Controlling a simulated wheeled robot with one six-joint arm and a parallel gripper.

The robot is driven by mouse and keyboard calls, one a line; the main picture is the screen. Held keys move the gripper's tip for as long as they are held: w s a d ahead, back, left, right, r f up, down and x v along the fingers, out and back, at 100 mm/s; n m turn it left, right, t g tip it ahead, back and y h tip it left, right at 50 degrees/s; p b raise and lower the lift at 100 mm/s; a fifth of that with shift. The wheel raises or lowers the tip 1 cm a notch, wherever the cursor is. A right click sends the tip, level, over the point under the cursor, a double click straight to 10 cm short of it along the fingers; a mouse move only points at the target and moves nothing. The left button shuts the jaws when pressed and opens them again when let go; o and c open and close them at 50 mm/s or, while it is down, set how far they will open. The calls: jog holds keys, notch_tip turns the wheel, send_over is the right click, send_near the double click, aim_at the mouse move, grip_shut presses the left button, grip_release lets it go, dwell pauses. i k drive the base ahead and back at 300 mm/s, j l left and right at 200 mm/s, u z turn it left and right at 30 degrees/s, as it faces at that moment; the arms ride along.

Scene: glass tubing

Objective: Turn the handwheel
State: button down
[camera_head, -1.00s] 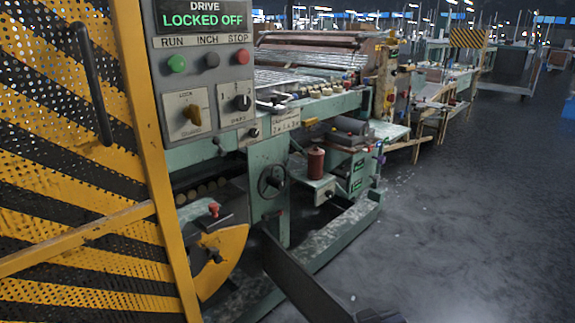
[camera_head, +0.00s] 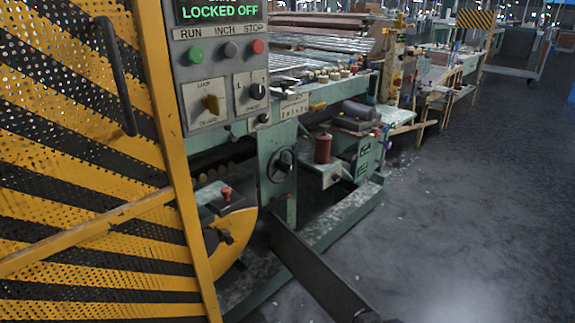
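A small black round handwheel (camera_head: 281,165) sits on the upright green frame of the machine, near the middle of the camera_head view. Its face is turned towards me and nothing covers it. A yellow curved plate (camera_head: 238,232) with a dark knob (camera_head: 222,236) is lower and to the left of it. My gripper is not in view, so its distance from the handwheel and its opening do not show.
A yellow and black perforated guard (camera_head: 75,160) with a black handle fills the left. Above the handwheel is a control panel (camera_head: 222,75) reading LOCKED OFF. A dark bar (camera_head: 310,268) slants across the bottom centre. The floor (camera_head: 460,230) at right is clear.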

aim_at(285, 167)
jog(key=i+j+z, duration=0.4)
jog(key=i+j, duration=0.55)
